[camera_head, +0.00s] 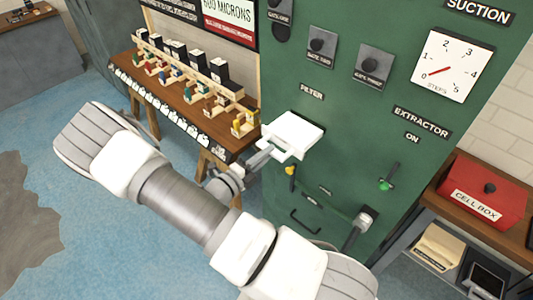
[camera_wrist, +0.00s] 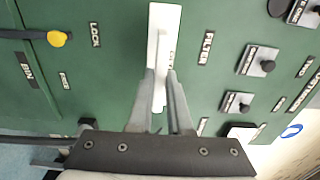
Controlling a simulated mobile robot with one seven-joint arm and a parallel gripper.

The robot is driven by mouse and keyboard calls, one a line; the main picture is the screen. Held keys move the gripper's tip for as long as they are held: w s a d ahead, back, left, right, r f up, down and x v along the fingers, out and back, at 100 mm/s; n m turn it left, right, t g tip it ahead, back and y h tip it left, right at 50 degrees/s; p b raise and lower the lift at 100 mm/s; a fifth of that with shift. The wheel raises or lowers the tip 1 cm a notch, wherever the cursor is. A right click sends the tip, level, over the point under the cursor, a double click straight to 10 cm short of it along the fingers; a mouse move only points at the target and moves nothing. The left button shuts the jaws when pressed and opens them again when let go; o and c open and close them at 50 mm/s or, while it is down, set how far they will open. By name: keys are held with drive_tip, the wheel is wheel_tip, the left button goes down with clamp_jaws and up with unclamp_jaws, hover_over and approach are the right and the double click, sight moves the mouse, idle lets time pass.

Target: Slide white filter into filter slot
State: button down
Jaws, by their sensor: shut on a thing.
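The white filter (camera_head: 296,130) is a flat white plate with a handle, held against or close to the green machine front, just below the FILTER label (camera_head: 311,92). My gripper (camera_head: 266,155) is shut on its handle from the left. In the wrist view the filter (camera_wrist: 165,28) stands edge-on between my fingertips (camera_wrist: 161,92), with the FILTER label to its right and the LOCK label to its left. The filter slot's opening is hidden behind the filter. I cannot tell whether the filter's far edge is inside it.
The green machine (camera_head: 345,130) fills the middle. A yellow knob (camera_wrist: 57,39) sits left of the filter in the wrist view. A wooden bench (camera_head: 190,105) with several small frames stands at left. A red cell box (camera_head: 483,190) is on a right table.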

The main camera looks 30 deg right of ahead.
sight(293, 133)
drive_tip(key=shift+x, duration=6.05)
drive_tip(key=c, duration=0.8)
unclamp_jaws()
drive_tip(key=shift+o, duration=0.2)
drive_tip(key=b+v, duration=0.2)
drive_tip(key=v, duration=1.5)
drive_tip(key=shift+a, duration=0.2)
